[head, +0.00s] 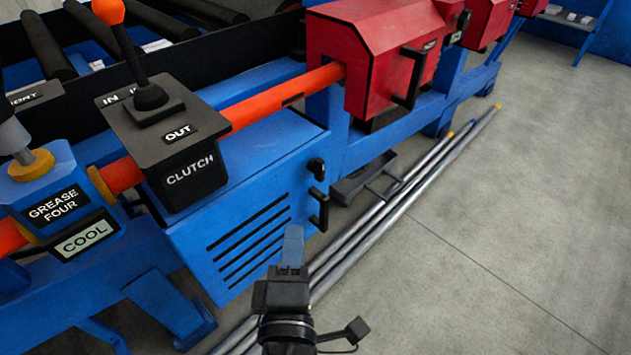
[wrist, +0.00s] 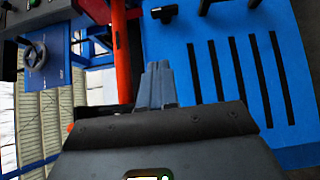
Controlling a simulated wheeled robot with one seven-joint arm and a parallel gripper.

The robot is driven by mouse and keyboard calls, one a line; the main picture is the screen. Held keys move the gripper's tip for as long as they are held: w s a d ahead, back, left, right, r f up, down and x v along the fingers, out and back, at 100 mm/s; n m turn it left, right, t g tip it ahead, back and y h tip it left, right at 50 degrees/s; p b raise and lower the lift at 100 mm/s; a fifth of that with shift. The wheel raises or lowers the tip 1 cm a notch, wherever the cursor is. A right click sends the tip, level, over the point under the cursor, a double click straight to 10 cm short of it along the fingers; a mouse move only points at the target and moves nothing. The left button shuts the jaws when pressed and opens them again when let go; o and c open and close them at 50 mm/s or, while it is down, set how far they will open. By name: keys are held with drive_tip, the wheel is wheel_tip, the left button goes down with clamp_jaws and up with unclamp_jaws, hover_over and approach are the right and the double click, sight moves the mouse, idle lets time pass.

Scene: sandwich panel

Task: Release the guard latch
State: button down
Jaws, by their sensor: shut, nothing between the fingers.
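The blue louvred guard panel (head: 262,222) is on the front of the machine in the head view. A small black latch (head: 316,168) is at its upper right edge, and a black handle (head: 319,209) is below it. My gripper (head: 292,240) is shut and empty, in front of the panel, apart from the latch and lower in the picture. In the wrist view, the fingers (wrist: 157,82) point toward the blue panel (wrist: 203,70), with the black latch-like knob (wrist: 163,13) beyond them near the top edge and a black handle (wrist: 212,4) partly cut off.
A clutch box (head: 182,150) with an orange-knobbed lever and an orange shaft (head: 290,92) are above the panel. A red guard (head: 365,45) with a black handle is to the right. Long metal bars (head: 400,190) lie on the floor. Open floor (head: 510,220) is at right.

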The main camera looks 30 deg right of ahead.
drive_tip(key=shift+w, duration=0.1)
drive_tip(key=b, duration=0.1)
approach(316, 165)
drive_tip(key=w+a, duration=0.1)
drive_tip(key=w, duration=0.3)
drive_tip(key=shift+w+d, duration=0.35)
drive_tip(key=shift+d, duration=0.55)
drive_tip(key=shift+w+d, duration=0.35)
drive_tip(key=shift+d, duration=0.55)
drive_tip(key=shift+r+p, duration=0.2)
drive_tip(key=shift+p, duration=0.2)
drive_tip(key=shift+d, duration=0.1)
